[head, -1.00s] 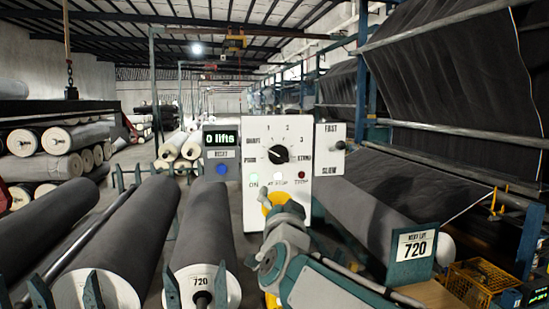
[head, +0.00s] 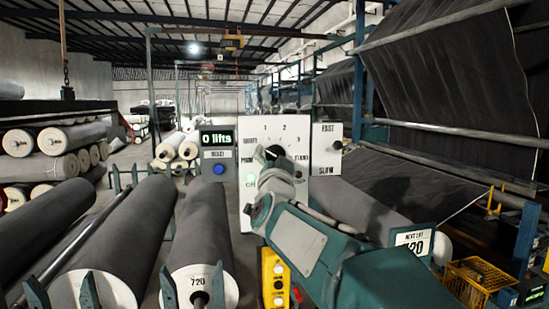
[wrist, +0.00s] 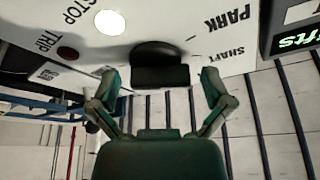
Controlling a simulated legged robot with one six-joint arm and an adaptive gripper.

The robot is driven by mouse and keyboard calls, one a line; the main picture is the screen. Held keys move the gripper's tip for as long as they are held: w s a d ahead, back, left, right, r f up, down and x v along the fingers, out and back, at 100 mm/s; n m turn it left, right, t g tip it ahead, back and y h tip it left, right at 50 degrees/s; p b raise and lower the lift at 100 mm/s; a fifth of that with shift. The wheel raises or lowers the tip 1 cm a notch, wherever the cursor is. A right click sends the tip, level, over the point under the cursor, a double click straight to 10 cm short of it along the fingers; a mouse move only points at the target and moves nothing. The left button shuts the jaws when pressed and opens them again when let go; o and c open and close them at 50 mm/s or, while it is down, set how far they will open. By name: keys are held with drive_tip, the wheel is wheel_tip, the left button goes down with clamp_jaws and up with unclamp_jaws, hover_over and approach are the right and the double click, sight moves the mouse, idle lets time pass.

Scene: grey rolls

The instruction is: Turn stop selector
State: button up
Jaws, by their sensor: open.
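The stop selector is a black knob (head: 274,151) on a white upright panel (head: 298,128), with marks 1, 2, 3, PARK and SHAFT around it. My gripper (head: 272,180) is in front of the panel, and my arm hides the lower panel and part of the knob. In the wrist view, the knob (wrist: 160,65) sits between the two spread fingers of my gripper (wrist: 159,82). The fingers are open, with a gap on each side of the knob. The knob's pointer direction is hard to tell now.
A "0 lifts" display (head: 218,138) and blue button (head: 219,169) are left of the panel; a FAST/SLOW lever box (head: 325,148) is right. Grey rolls (head: 200,225) lie front left. A yellow button box (head: 275,275) and yellow crate (head: 478,285) stand low.

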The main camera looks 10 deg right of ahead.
drive_tip(key=shift+w, duration=0.1)
drive_tip(key=c, duration=1)
drive_tip(key=shift+r, duration=0.1)
drive_tip(key=shift+c, duration=0.2)
drive_tip(key=shift+n, duration=0.5)
drive_tip(key=n+y, duration=0.1)
drive_tip(key=n, duration=0.2)
drive_tip(key=n+t+y, duration=0.1)
drive_tip(key=n+y, duration=0.1)
drive_tip(key=n, duration=0.1)
drive_tip(key=shift+d, duration=0.1)
drive_tip(key=shift+n+y, duration=1.6)
drive_tip(key=shift+n, duration=1)
